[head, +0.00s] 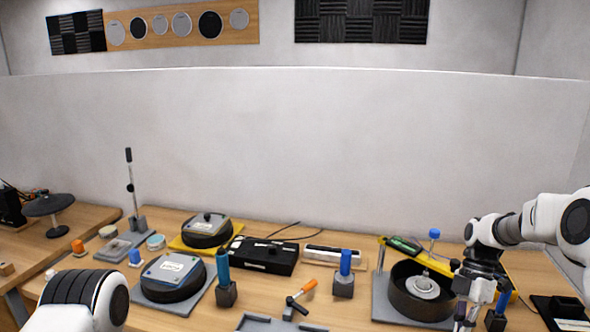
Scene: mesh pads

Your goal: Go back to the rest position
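My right gripper (466,318) points down at the lower right, just right of an open round black housing (408,300) on a grey plate. Its fingers are small and partly cut off by the bottom edge, so I cannot tell whether they are open or shut. No held object is clear. My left arm shows only as a white and black link at the lower left. My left gripper is out of the frame.
Two round black units (172,278) (207,230) stand on pads at left and centre. A black box (264,256), an orange-handled tool (300,298), a blue-topped holder (344,273) and a teal-handled holder (224,280) stand between. A tall rod (131,185) rises at left. A grey wall backs the table.

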